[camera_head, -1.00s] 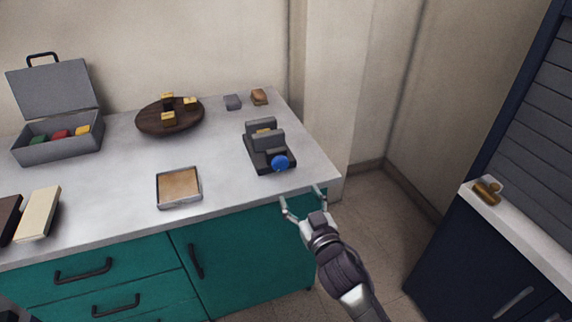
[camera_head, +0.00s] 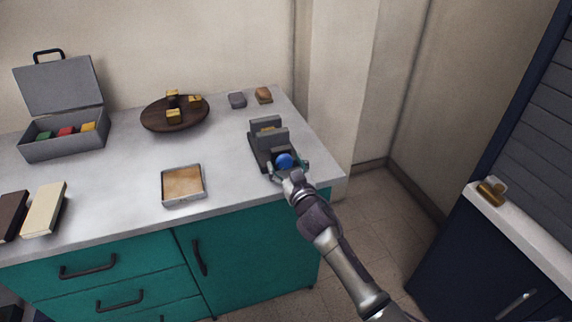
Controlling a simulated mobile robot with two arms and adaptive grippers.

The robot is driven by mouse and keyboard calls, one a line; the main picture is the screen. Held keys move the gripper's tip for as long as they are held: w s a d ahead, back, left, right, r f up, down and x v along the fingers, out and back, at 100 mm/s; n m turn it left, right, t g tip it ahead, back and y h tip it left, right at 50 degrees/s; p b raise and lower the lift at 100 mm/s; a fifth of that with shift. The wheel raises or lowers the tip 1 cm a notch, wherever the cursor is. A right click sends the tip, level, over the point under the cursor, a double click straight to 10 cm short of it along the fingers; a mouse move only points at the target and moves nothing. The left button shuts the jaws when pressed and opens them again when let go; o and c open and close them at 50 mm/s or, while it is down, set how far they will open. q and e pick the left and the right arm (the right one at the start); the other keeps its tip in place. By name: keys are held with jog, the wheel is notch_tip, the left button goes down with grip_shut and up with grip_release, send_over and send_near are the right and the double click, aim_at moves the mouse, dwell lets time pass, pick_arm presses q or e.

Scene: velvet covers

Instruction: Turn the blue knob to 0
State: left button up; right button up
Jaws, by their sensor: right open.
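The blue knob (camera_head: 284,160) sits on the front of a dark grey device (camera_head: 259,151) near the right front corner of the counter. The device has upright grey plates and a yellowish piece between them. My right gripper (camera_head: 287,168) is open at the knob, with one finger on each side of it. I cannot tell whether the fingers touch the knob. No 0 mark or pointer can be made out. My left gripper is not in view.
On the counter (camera_head: 135,185) stand a grey open case (camera_head: 63,147), a dark round tray (camera_head: 148,119) with yellowish blocks, and a shallow square tray (camera_head: 183,184). Two small blocks lie behind the device. A dark cabinet (camera_head: 465,255) stands at right across a floor gap.

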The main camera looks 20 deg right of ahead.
jog(key=c, duration=1.2)
jog(key=shift+o, duration=0.2)
jog(key=shift+n, duration=0.4)
jog(key=n, duration=0.4)
jog(key=shift+n, duration=0.4)
jog(key=n, duration=0.5)
jog(key=shift+p, duration=0.35)
jog(key=n, duration=0.5)
jog(key=shift+f+n, duration=0.1)
jog(key=shift+n, duration=0.3)
jog(key=shift+n+p, duration=0.4)
jog(key=shift+n, duration=1.9)
jog(key=shift+f, duration=0.1)
